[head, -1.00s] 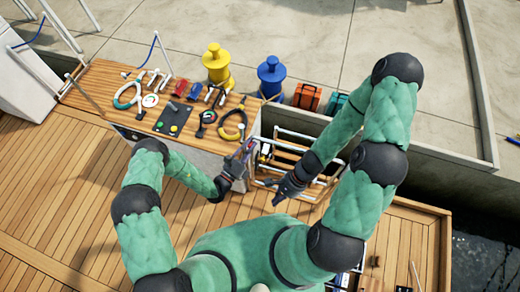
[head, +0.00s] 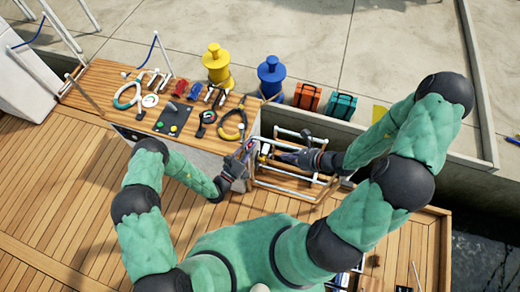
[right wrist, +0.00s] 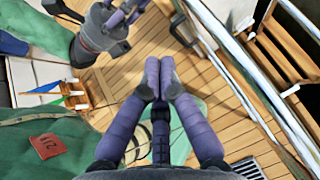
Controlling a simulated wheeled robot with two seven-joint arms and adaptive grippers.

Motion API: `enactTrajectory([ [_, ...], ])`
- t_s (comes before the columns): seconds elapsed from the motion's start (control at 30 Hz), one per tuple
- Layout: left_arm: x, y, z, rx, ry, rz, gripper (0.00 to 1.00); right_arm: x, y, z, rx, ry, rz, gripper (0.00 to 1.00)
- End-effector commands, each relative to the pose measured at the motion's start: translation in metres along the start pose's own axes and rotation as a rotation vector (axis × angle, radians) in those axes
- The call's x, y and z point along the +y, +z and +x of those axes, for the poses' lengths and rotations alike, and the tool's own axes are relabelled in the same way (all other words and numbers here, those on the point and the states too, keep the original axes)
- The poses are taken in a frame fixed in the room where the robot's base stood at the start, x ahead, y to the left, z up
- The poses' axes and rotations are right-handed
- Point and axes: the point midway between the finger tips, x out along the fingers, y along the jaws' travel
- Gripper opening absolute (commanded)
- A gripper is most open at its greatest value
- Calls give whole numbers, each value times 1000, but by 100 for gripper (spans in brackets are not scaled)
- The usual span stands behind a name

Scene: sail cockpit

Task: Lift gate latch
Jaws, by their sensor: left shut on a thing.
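The gate (head: 292,186), a frame of white rails and wooden slats, stands beside the end of the wooden bench. Its rails also show at the right of the right wrist view (right wrist: 232,75). My left gripper (head: 245,152) is at the gate's left end, shut on a small part that appears to be the gate latch; the fingers and arm mostly hide it. In the right wrist view my left gripper (right wrist: 122,15) shows at the upper left. My right gripper (head: 283,155) is over the gate's upper rails. Its fingertips (right wrist: 159,82) are together with nothing visible between them.
Yellow (head: 217,68) and blue (head: 270,78) bollards and orange (head: 307,97) and teal (head: 341,105) boxes stand behind. Open deck (head: 60,190) lies at left.

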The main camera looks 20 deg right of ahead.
Motion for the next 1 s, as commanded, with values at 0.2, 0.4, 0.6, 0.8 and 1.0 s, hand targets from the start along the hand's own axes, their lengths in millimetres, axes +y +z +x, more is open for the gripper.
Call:
enactTrajectory([
  [0.2, 0, 0, 0, -1, -2, 1, 0, 2, 0, 34, 0, 8, -3, 0],
  [0.4, 0, 0, 0, -1, -2, 1, 0, 3, 0, 66, 1, 8, -2, 0],
  [0.6, 0, 0, 0, -1, -2, 1, 0, 3, 1, 96, 2, 8, -4, 0],
  [0.8, 0, 0, 0, -1, -2, 1, 0, 3, 20, 112, 2, 7, -5, 0],
  [1.0, 0, 0, 0, -1, -2, 0, 0, 2, 27, 119, 2, 5, -4, 0],
])
